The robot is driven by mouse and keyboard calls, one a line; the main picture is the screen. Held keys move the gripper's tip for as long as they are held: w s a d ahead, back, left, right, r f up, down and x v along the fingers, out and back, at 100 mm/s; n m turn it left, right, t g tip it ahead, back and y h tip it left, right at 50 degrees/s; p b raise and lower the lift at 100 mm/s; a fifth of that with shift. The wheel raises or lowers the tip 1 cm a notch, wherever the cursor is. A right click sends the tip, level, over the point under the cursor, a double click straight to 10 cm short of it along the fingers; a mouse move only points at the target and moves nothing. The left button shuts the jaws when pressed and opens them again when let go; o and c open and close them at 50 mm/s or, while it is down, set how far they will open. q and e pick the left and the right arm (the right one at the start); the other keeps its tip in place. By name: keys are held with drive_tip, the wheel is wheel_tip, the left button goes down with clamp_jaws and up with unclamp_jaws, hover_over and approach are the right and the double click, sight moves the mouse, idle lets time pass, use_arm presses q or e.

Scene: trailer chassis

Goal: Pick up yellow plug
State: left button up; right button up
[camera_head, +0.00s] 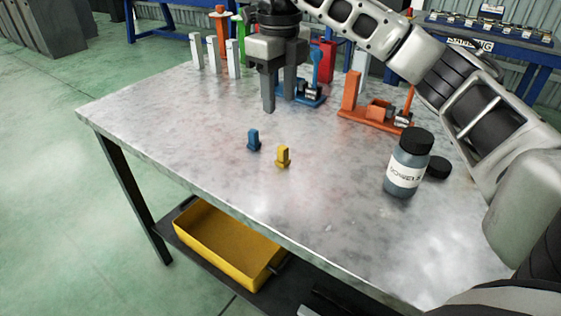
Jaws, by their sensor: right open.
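A small yellow plug (283,157) stands upright on the grey metal table, left of the table's middle and close to its front edge. A small blue plug (254,140) stands just to its left and slightly behind. My right gripper (269,98) hangs above the table behind both plugs, pointing down, apart from them. It is open, with nothing seen between its fingers; one finger partly hides the other. My left gripper is not in view.
Behind are an orange fixture (376,117), a blue fixture (309,96) and several upright blocks. A yellow bin (222,246) sits on the lower shelf. The tabletop (170,130) left of the plugs is clear.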

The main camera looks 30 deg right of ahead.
sight(283, 147)
wheel_tip(283, 147, down, 8)
drive_tip(key=shift+r, duration=0.2)
drive_tip(key=f, duration=0.5)
drive_tip(key=shift+s+d, duration=0.15)
drive_tip(key=shift+d, duration=0.15)
drive_tip(key=shift+c, duration=0.3)
clamp_jaws()
